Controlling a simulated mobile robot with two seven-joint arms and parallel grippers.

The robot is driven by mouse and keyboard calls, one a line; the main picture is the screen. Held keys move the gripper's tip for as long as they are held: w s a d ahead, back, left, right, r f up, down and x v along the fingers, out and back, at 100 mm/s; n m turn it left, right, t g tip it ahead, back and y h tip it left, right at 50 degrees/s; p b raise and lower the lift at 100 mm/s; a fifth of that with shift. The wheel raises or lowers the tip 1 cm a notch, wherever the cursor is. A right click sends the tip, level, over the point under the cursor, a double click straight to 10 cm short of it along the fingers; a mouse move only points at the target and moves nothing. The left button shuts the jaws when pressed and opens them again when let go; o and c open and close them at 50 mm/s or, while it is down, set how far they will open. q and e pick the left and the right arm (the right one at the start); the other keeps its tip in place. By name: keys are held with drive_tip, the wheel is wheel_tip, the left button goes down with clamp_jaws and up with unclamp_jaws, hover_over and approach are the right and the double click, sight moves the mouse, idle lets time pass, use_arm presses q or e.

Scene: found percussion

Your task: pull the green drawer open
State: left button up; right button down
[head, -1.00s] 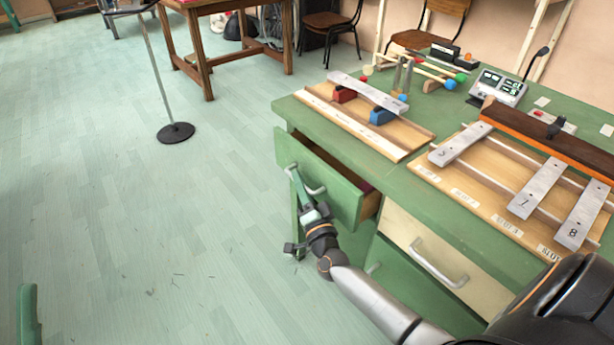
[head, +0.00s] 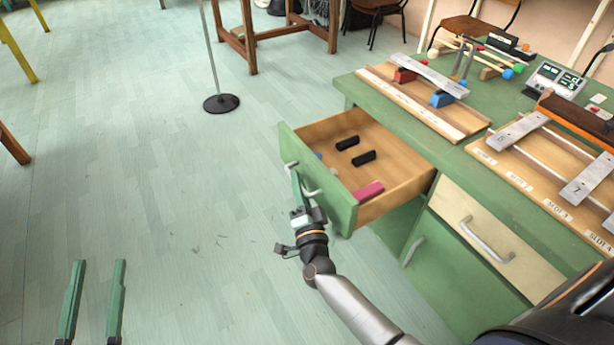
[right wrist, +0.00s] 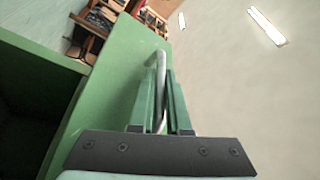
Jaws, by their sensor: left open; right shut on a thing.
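The green drawer (head: 330,198) stands well out from the green desk, and its wooden inside shows. My right gripper (head: 297,180) is shut on the drawer's metal handle (head: 312,190) at the drawer front. The right wrist view shows the two green fingers (right wrist: 160,98) closed around the curved handle (right wrist: 162,68), beside the green drawer front (right wrist: 115,90). My left gripper (head: 96,275) is open and empty, over the floor at the lower left, far from the drawer.
Two black blocks (head: 364,158) and a pink block (head: 368,191) lie in the drawer. A cream drawer (head: 490,236) with a handle is to its right. The desktop (head: 470,150) holds xylophone boards with metal bars.

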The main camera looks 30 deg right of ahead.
use_arm(q)
drive_tip(key=shift+a+f, duration=0.2)
drive_tip(key=shift+f, duration=0.05)
use_arm(e)
drive_tip(key=shift+a, duration=0.5)
drive_tip(key=c, duration=0.9)
unclamp_jaws()
drive_tip(key=shift+s, duration=0.1)
